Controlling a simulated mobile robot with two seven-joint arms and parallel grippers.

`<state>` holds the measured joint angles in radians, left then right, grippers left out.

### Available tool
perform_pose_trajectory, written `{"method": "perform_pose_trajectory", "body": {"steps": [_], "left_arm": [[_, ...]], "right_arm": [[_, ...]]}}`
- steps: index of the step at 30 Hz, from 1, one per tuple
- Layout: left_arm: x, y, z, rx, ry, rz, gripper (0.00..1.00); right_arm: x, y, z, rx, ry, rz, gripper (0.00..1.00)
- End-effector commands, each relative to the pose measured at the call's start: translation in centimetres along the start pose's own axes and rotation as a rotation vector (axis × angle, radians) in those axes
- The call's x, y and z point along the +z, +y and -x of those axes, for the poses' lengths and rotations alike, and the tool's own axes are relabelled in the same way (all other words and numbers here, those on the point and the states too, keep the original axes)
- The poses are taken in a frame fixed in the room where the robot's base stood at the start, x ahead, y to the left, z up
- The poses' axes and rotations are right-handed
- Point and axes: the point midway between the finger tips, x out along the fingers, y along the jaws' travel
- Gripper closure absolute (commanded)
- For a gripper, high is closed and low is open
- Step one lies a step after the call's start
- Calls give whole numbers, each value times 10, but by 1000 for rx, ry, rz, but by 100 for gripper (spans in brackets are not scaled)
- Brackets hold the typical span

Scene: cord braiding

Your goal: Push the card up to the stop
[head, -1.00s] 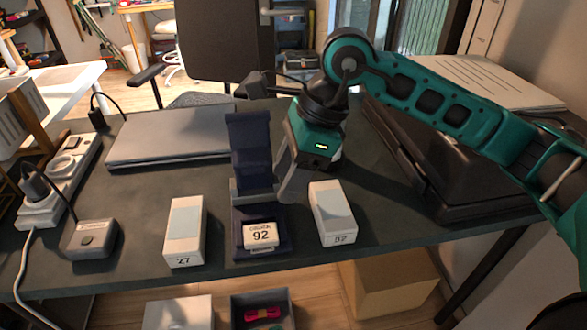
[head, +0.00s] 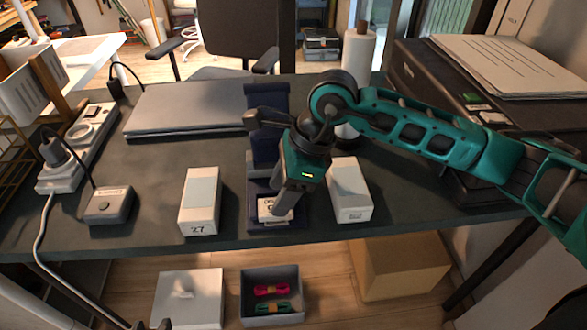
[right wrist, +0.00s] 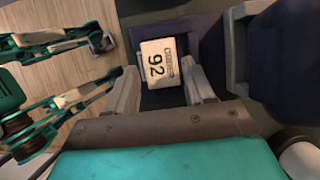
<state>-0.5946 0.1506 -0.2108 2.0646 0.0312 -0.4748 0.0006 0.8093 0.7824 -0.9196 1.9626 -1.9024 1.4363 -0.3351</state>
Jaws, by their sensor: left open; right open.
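The white card (head: 267,213) marked 92 lies in the front part of the dark blue holder (head: 297,222). It also shows in the right wrist view (right wrist: 157,62). The holder's tall back part (head: 266,103) rises behind; I cannot tell which part is the stop. My right gripper (head: 283,208) is open and low over the holder, partly hiding the card. In the right wrist view its fingers (right wrist: 158,75) stand either side of the card; contact is unclear. My left gripper (head: 151,324) is open, at the bottom edge of the head view, in front of the table.
White boxes stand left (head: 201,202) and right (head: 350,191) of the holder. A closed laptop (head: 190,108), a power strip (head: 75,150) and a grey cabled box (head: 110,204) are at left. A black case (head: 440,120) is at right. A bin (head: 271,296) sits below.

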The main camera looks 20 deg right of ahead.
Motion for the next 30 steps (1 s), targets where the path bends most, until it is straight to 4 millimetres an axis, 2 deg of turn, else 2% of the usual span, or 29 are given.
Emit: {"method": "perform_pose_trajectory", "body": {"steps": [1,6,18,27,30], "left_arm": [[-2,0,-1,1,7,-1,57],[-6,0,-2,3,15,-2,57],[-2,2,-2,5,8,0,57],[1,2,-1,6,1,1,57],[2,2,-1,6,1,1,57]], "right_arm": [[0,1,-9,3,1,-1,47],[0,0,-23,0,0,0,47],[0,0,-27,0,1,0,48],[0,0,-27,0,1,0,76],[0,0,-27,0,1,0,83]]}}
